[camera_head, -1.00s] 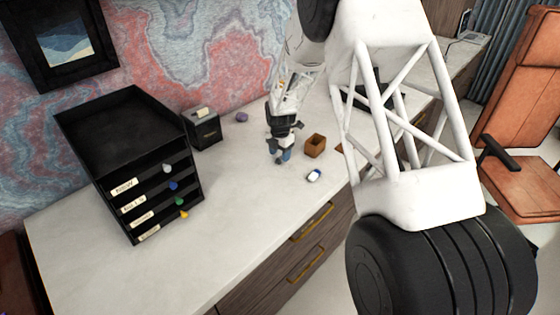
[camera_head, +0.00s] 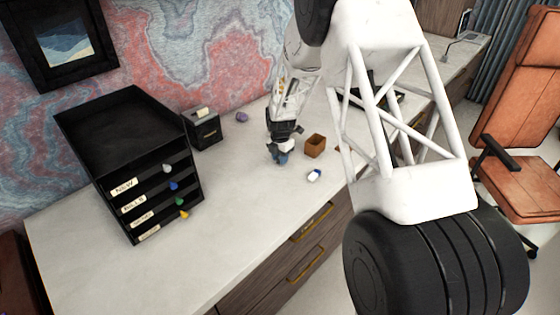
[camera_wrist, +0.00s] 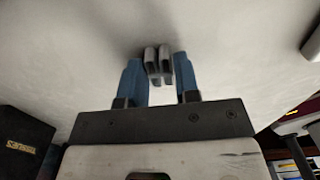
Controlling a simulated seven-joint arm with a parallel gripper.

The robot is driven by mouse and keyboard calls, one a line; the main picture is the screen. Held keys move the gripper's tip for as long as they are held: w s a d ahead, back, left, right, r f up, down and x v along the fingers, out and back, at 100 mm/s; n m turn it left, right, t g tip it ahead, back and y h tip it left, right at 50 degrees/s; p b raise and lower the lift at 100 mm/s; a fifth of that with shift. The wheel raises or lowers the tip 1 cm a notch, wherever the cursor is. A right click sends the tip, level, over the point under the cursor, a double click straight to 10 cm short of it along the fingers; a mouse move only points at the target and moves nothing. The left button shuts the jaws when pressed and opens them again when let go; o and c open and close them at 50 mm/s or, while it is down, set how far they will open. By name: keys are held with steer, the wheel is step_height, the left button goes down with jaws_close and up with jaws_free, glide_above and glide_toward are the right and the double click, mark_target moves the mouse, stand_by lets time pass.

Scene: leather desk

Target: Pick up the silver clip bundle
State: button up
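The silver clip bundle (camera_wrist: 158,61) shows in the wrist view as two pale grey, dark-fronted pieces side by side between the blue fingertips of my gripper (camera_wrist: 158,70). The bundle is too small and covered there to make out clearly. A dark shadow lies right by it; I cannot tell whether it touches the desk.
A brown open box (camera_head: 315,146) stands just right of my gripper, and a white-and-blue item (camera_head: 314,175) lies in front. A black box (camera_head: 204,130), a purple item (camera_head: 242,117) and a black drawer unit (camera_head: 140,165) are to the left. The front-left desk (camera_head: 225,225) is clear.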

steer(key=c, duration=0.4)
steer(key=shift+r, duration=0.1)
steer(key=shift+c, duration=0.2)
steer(key=shift+r, duration=0.8)
step_height(320, 180, up, 2)
steer(key=s+d, duration=0.1)
steer(key=s, duration=0.4)
steer(key=s+d, duration=0.1)
steer(key=s, duration=0.4)
steer(key=s+d+r, duration=0.1)
steer(key=s, duration=0.4)
steer(key=shift+s+r, duration=0.1)
steer(key=shift+s, duration=0.3)
